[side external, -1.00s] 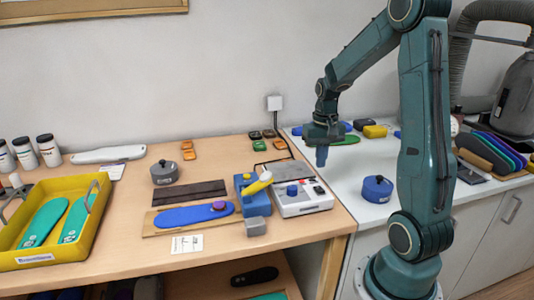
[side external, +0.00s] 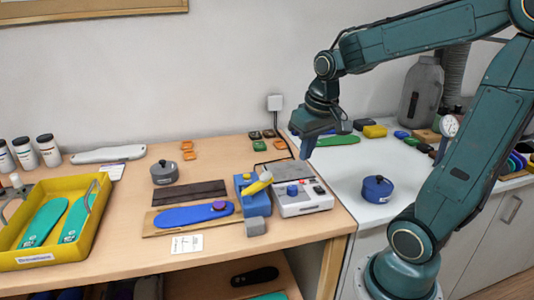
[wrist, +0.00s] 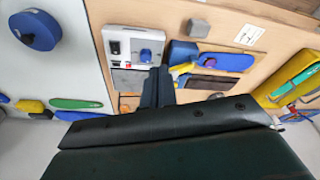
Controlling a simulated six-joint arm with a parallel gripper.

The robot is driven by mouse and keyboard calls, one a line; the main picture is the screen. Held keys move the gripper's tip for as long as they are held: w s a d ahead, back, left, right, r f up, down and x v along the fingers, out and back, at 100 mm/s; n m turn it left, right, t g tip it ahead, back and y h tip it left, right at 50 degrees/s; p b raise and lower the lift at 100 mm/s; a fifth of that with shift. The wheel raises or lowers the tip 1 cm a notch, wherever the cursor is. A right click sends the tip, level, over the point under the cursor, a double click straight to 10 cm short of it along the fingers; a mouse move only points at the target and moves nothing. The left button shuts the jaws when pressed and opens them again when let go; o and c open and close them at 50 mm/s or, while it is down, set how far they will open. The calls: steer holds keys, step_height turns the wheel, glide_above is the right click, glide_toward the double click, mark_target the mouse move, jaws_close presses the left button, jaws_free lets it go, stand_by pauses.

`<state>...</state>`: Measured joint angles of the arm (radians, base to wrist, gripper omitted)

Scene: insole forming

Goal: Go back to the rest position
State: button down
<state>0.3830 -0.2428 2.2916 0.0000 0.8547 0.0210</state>
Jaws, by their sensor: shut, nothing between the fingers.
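My gripper (side external: 305,148) is shut and empty, pointing down in the air above the right end of the wooden table, near the join with the white counter. In the wrist view my gripper (wrist: 157,90) shows shut, over the white control box (wrist: 122,46) with a blue knob. The same box (side external: 302,198) stands on the table below my gripper in the side view. A blue insole (side external: 190,215) with a purple knob lies on a wooden board left of a blue clamp (side external: 252,194) with a yellow handle.
A blue round pot (side external: 377,189) stands on the white counter, with a green insole (side external: 338,140) behind it. A yellow tray (side external: 98,228) holding green insoles is at the far left. A grey pot (side external: 165,172) stands behind the blue insole. The air around my gripper is clear.

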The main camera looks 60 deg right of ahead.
steer(key=s+a+r+n+t+y, duration=0.1)
steer(key=s+a+r+n+t, duration=0.2)
steer(key=s+a, duration=0.5)
steer(key=shift+a+r+n, duration=0.2)
steer(key=shift+a+n, duration=0.6)
steer(key=shift+a, duration=0.4)
